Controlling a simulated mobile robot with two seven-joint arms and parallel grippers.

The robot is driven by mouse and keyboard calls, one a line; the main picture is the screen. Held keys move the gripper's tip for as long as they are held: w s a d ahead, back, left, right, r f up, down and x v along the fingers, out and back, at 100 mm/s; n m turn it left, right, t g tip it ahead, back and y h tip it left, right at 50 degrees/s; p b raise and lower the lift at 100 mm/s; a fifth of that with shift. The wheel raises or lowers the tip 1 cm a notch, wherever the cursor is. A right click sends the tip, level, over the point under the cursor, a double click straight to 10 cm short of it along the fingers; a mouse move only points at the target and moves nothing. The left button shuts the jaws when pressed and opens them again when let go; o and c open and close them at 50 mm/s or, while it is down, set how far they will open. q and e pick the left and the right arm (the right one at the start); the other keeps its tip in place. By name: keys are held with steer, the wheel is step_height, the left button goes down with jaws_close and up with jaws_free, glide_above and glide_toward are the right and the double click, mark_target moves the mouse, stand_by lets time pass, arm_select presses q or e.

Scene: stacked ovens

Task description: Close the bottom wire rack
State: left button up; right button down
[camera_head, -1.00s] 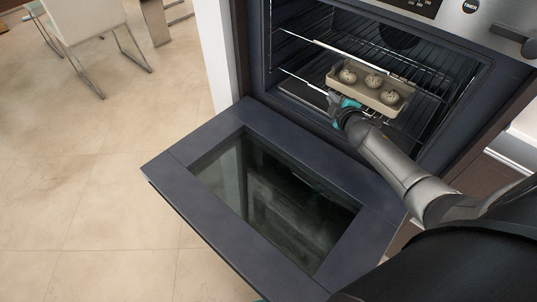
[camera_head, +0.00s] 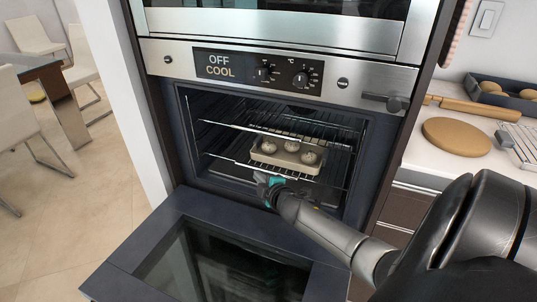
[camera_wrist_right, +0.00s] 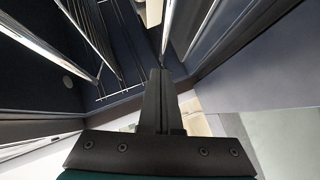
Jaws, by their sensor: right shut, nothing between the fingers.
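The bottom wire rack (camera_head: 232,161) is inside the open oven, below a second wire rack (camera_head: 240,127). A beige tray (camera_head: 262,160) with three round buns rests on the bottom rack. My right gripper (camera_head: 261,178) is shut and empty at the front edge of the bottom rack, just below the tray's front left corner. I cannot tell if it touches the rack. In the right wrist view the shut fingers (camera_wrist_right: 161,75) point in among shiny metal bars. My left gripper is not in view.
The oven door (camera_head: 150,236) is folded down in front of the oven. The control panel (camera_head: 285,70) above reads OFF and COOL. At right, a counter holds a round wooden board (camera_head: 457,137), a rolling pin (camera_head: 490,109) and a dark tray of rolls (camera_head: 505,98).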

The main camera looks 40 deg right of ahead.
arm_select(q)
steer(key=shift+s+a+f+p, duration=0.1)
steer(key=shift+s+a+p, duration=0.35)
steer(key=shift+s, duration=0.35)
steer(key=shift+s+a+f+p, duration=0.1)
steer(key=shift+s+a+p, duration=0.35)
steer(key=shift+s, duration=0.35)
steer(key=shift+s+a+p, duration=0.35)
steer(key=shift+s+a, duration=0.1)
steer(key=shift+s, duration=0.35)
arm_select(e)
steer(key=v, duration=0.7)
steer(key=shift+s+a, duration=0.1)
steer(key=shift+a, duration=0.05)
